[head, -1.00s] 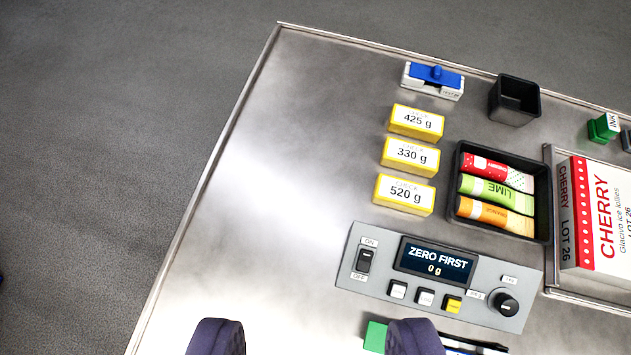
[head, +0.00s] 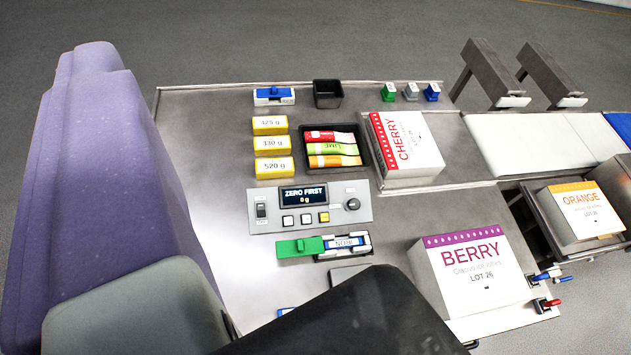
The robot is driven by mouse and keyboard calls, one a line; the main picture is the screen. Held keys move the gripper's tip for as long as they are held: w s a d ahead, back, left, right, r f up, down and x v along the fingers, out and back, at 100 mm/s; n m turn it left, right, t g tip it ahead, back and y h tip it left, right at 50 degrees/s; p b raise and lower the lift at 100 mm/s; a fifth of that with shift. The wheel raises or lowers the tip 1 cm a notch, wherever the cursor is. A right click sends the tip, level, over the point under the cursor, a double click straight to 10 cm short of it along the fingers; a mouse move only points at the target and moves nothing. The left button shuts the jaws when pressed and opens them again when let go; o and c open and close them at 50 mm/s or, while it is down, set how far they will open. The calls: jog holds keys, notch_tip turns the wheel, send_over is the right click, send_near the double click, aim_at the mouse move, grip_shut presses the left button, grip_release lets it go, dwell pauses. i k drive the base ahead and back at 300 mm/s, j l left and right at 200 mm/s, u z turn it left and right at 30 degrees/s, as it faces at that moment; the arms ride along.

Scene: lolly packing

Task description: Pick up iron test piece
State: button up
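A piece with a bright green end (head: 300,247) lies below the scale panel in the head view. To its right, against the green part, is a white holder with a blue strip and a label (head: 347,243). The label seems to read IRON upside down. A large purple part of mine fills the left side, and grey and black parts of mine cover the bottom middle. I cannot make out two fingertips, so I cannot tell whether my gripper is open or shut. None of my visible parts touches the labelled piece.
The scale panel (head: 257,209) reads ZERO FIRST, 0 g. Behind it are yellow weights (head: 273,144), a black tray (head: 362,135) of lollies, and a black cup (head: 328,94). A CHERRY box (head: 410,150) and a BERRY box (head: 470,265) stand right. Bare table (head: 205,130) lies left of the weights.

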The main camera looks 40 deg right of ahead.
aim_at(352, 243)
jog(key=k+j+z, duration=0.1)
jog(key=k+z, duration=0.25)
jog(key=k+j+z, duration=0.1)
jog(key=z, duration=0.5)
jog(key=k+l, duration=0.05)
